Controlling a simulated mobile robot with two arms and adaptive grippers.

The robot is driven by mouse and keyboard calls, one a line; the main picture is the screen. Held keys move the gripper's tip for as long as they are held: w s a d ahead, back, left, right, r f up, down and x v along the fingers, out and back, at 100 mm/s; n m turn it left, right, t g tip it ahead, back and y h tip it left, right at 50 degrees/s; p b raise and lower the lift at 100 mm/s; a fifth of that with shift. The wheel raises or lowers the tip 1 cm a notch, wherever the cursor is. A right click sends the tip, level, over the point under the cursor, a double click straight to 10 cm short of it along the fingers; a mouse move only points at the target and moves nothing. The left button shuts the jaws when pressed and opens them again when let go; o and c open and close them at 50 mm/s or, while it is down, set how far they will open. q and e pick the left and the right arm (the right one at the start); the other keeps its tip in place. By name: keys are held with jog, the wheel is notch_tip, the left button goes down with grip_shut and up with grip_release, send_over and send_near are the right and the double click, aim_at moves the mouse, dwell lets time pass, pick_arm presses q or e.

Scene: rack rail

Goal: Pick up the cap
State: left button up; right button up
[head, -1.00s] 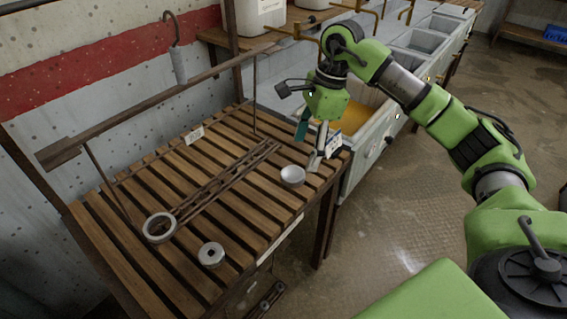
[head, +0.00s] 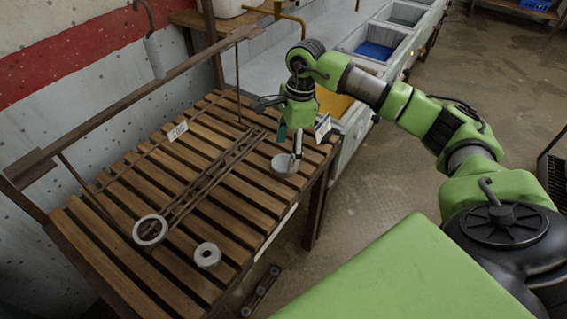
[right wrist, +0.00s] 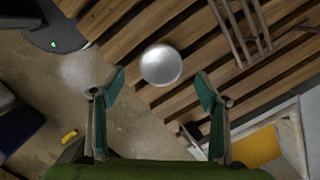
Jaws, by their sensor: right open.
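The cap looks like a small round pale-grey piece (head: 284,166) near the right edge of the slatted wooden table (head: 222,243). In the right wrist view the cap (right wrist: 161,65) shows as a smooth silver disc, just beyond and between the fingertips. My right gripper (head: 290,146) is open and points down above the cap, with one finger overlapping its rim in the head view. In the right wrist view the two green-padded fingers (right wrist: 160,86) are spread wide with nothing between them. I cannot tell whether a finger touches the cap. My left gripper is not in view.
A grey ring (head: 150,231) and a thick washer-like piece (head: 207,256) lie at the table's front left. A dark metal rack rail (head: 215,176) runs along the table's middle. A numbered card (head: 177,131) stands behind it. Grey basins (head: 372,47) line the back right.

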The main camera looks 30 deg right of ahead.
aim_at(284, 163)
jog(key=f, duration=0.3)
jog(key=shift+w+a+f+p, duration=0.15)
jog(key=shift+a+f+p, duration=0.1)
jog(key=shift+f+p, duration=0.15)
jog(key=shift+f, duration=0.2)
jog(key=c, duration=1.2)
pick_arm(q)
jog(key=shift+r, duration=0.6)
